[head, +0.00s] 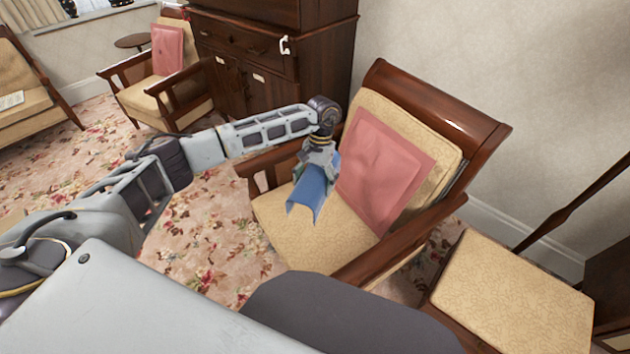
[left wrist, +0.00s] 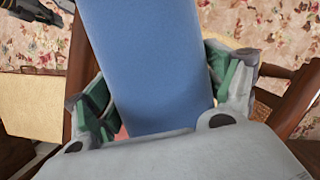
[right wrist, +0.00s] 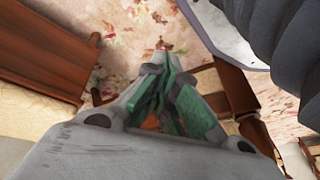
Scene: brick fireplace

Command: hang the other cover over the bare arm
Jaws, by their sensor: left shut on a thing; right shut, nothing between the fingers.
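A blue curved cover (head: 308,194) hangs from my left gripper (head: 318,160), above the seat of the armchair (head: 405,85). The cover also fills the middle of the left wrist view (left wrist: 150,65), between the two fingers. The armchair's near wooden arm (head: 385,250) shows bare. Its far wooden arm (head: 262,162) is partly hidden behind my left arm and gripper; the part that shows is bare wood. I see no second cover. My right gripper (right wrist: 160,75) is shut and empty in the right wrist view, and is not in the head view.
A pink cushion (head: 383,165) leans on the armchair's back, close to the cover. A padded stool (head: 510,290) stands at the right. A dark wooden cabinet (head: 245,50) is behind. Another armchair (head: 150,100) stands at the back left. Floral carpet (head: 200,230) is open at the left.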

